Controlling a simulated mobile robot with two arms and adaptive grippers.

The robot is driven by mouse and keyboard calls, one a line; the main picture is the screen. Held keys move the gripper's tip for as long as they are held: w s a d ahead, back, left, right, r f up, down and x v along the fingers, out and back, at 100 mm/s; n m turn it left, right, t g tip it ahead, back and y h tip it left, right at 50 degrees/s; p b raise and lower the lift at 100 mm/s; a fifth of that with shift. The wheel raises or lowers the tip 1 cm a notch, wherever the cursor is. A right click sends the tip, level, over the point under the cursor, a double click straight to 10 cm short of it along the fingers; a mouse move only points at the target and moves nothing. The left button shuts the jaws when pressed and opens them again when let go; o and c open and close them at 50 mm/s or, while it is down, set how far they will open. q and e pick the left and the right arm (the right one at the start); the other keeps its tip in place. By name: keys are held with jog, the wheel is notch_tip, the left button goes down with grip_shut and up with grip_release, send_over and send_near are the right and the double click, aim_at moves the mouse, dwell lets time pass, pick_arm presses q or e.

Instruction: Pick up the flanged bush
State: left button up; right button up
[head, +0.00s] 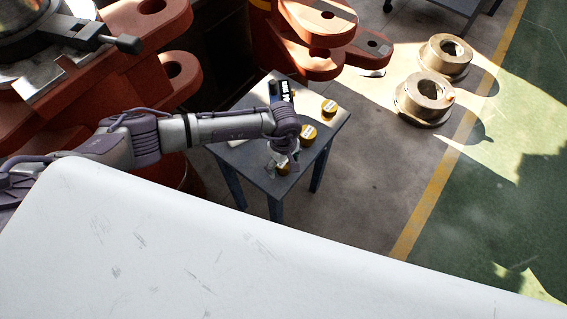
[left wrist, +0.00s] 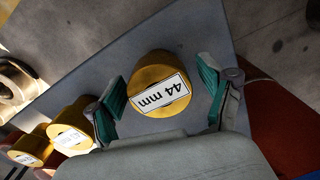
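A round yellow piece (left wrist: 148,75) labelled "44 mm" stands on the small grey table. It seems to be the flanged bush, though no flange is clearly visible from above. In the left wrist view it sits between the two teal-padded fingers of my left gripper (left wrist: 162,82), with gaps on both sides. The gripper is open and holds nothing. In the head view the left gripper (head: 281,158) points down over the table, partly covering this yellow piece (head: 284,169). My right gripper is not in view.
Similar labelled yellow pieces (head: 308,135) and (head: 329,108) stand farther back on the small table (head: 240,158). A dark labelled object stands at its back edge. Two big bronze rings (head: 425,97) lie on the floor to the right. Red machinery (head: 325,60) is behind; a white surface fills the foreground.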

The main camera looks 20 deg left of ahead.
pick_arm(q)
jog(key=c, duration=1.3)
